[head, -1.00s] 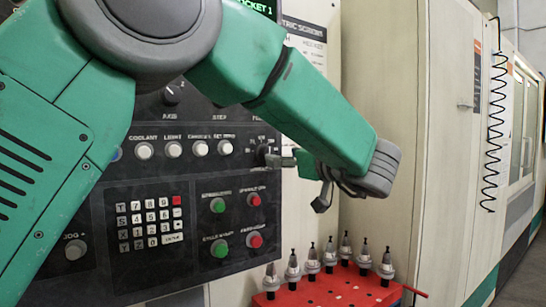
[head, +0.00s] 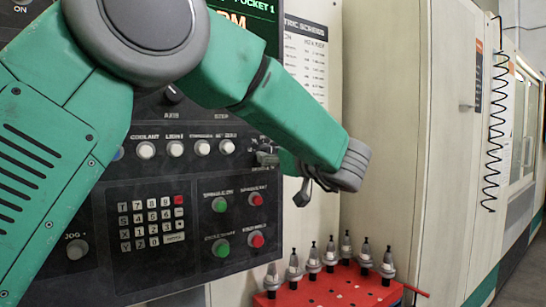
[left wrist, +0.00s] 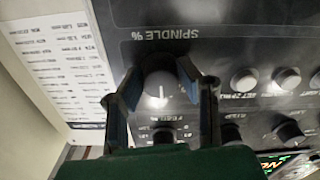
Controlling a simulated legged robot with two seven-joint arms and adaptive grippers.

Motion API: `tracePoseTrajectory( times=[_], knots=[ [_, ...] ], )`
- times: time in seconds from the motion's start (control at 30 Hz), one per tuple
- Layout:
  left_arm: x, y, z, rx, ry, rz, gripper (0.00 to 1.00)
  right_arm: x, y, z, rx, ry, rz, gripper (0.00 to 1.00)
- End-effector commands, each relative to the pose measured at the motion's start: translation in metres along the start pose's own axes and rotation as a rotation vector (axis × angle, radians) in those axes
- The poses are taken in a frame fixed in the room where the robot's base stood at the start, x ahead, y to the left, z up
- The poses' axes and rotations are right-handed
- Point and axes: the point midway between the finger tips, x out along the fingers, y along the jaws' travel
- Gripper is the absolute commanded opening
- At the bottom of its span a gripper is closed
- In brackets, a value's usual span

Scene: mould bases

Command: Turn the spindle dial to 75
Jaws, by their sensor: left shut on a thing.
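The spindle dial (left wrist: 158,76) is a dark round knob with a short white line, beside the "SPINDLE %" label, which appears upside down in the left wrist view. The white line stands almost vertical in that picture; I cannot read scale numbers around it. My left gripper (left wrist: 160,82) has one finger on each side of the dial and is shut on it. In the head view the left gripper (head: 269,158) is at the right edge of the dark control panel (head: 190,268), where it and the arm partly hide the dial.
A second dark knob (left wrist: 163,136) lies close to the gripper. A row of white buttons (head: 175,149), a keypad (head: 151,222) and red and green buttons (head: 257,239) share the panel. A red rack (head: 335,288) with several tool holders stands below right.

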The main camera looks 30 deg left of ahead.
Motion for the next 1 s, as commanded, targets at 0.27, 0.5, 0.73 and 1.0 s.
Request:
tracePoseTrajectory(
  times=[0.27, 0.5, 0.73, 1.0],
  knots=[
    [-0.002, 0.001, 0.001, -0.048, -0.002, 0.003, 0.01, 0.003, 0.000, 0.000, -0.001, 0.000, 0.000, 0.00],
    [-0.002, 0.002, 0.003, -0.195, -0.002, 0.003, 0.01, 0.011, 0.000, 0.001, -0.001, 0.000, 0.000, 0.00],
    [-0.001, 0.001, 0.004, -0.381, -0.003, 0.002, 0.01, 0.024, 0.000, 0.001, -0.001, 0.000, 0.000, 0.00],
    [-0.001, 0.001, 0.003, -0.566, -0.003, 0.001, 0.01, 0.037, -0.001, 0.002, -0.001, 0.000, 0.000, 0.00]
  ],
)
